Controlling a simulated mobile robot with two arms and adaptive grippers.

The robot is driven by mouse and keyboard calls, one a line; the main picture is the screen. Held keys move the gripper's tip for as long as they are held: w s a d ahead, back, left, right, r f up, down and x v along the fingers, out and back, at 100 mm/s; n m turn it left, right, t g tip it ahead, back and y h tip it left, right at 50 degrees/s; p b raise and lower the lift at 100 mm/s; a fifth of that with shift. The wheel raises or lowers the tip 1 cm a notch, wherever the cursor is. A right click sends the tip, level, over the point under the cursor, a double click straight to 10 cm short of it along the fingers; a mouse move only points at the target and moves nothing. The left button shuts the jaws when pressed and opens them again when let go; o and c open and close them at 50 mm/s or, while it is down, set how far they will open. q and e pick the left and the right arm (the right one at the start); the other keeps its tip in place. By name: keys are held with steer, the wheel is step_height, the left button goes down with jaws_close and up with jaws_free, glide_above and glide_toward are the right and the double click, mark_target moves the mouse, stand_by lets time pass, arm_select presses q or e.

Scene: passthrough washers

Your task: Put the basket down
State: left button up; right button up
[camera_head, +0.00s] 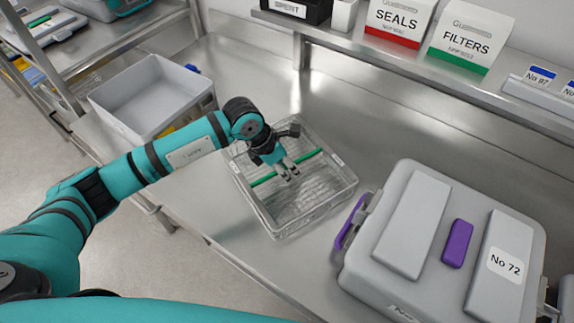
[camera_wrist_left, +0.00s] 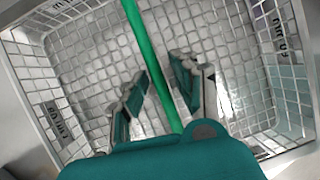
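The basket (camera_head: 328,203) is a clear-grey mesh box with a green bar (camera_head: 262,181) across its top. It appears to rest level on the steel bench, left of the big grey case. My left gripper (camera_head: 287,173) points down over the basket, at the green bar. In the left wrist view the two fingers (camera_wrist_left: 160,72) stand apart, one on each side of the green bar (camera_wrist_left: 135,22), with gaps showing, so it looks open. The basket's mesh floor (camera_wrist_left: 95,70) looks empty. My right gripper is not in view.
A grey case (camera_head: 420,268) labelled No 72, with purple latches, stands close on the right. An open grey bin (camera_head: 150,80) stands at upper left. A shelf (camera_head: 400,62) with SEALS (camera_head: 398,18) and FILTERS (camera_head: 470,38) boxes runs behind. Bare bench (camera_head: 345,100) lies behind the basket.

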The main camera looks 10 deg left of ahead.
arm_select(q)
steer(key=shift+r, duration=0.1)
steer(key=b+v, duration=0.2)
steer(key=v, duration=1)
stand_by(0.4)
